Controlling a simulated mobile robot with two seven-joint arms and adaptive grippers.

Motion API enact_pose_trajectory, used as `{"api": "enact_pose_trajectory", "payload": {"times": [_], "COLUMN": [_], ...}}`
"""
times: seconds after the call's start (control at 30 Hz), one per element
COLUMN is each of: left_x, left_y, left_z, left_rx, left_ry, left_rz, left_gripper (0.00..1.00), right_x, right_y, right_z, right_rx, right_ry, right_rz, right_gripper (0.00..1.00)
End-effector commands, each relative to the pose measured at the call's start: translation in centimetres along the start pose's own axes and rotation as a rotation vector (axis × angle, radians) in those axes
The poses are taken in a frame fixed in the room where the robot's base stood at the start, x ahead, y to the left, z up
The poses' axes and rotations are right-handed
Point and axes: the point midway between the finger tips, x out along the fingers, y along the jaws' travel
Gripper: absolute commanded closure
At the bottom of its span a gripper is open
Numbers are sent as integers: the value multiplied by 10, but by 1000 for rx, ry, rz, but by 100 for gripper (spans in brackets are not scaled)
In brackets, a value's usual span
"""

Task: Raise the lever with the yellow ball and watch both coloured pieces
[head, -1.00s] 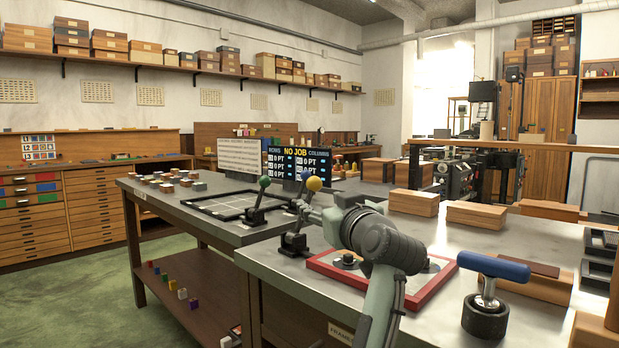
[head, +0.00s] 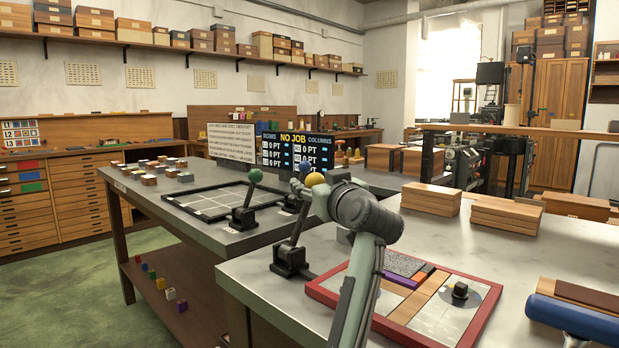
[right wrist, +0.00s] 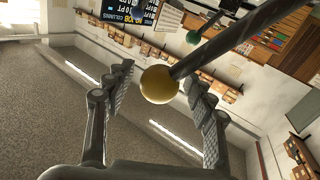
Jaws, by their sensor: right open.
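The yellow ball (head: 315,180) tops a dark lever that leans up from a black base (head: 290,262) at the metal table's left edge. My right gripper (head: 304,184) is at the ball and partly hidden by its own wrist. In the right wrist view the yellow ball (right wrist: 159,85) sits between the two spread fingers (right wrist: 160,80); contact is unclear. An orange piece (head: 426,270) and a purple piece (head: 400,280) lie among wooden blocks inside the red frame (head: 487,312). My left gripper is out of view.
A second lever with a green ball (head: 256,175) stands on the further table beside a black gridded frame (head: 185,204). A screen (head: 297,152) reads NO JOB. Wooden blocks (head: 431,198) lie behind the red frame. A blue-handled tool (head: 575,318) is at the right.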

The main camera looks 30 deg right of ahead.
Motion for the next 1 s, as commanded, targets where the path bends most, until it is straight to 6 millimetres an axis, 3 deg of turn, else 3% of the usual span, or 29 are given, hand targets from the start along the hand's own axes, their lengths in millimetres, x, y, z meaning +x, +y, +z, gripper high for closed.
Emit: {"api": "enact_pose_trajectory", "payload": {"times": [0.2,0.57,1.0], "left_x": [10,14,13], "left_y": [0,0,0], "left_z": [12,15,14], "left_rx": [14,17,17], "left_ry": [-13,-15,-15], "left_rz": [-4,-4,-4], "left_gripper": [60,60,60], "right_x": [28,35,35], "right_y": [0,0,0], "right_z": [0,0,0], "right_rx": [1,0,0], "right_ry": [-1,0,0], "right_rz": [-1,0,0], "right_gripper": [45,45,99]}}
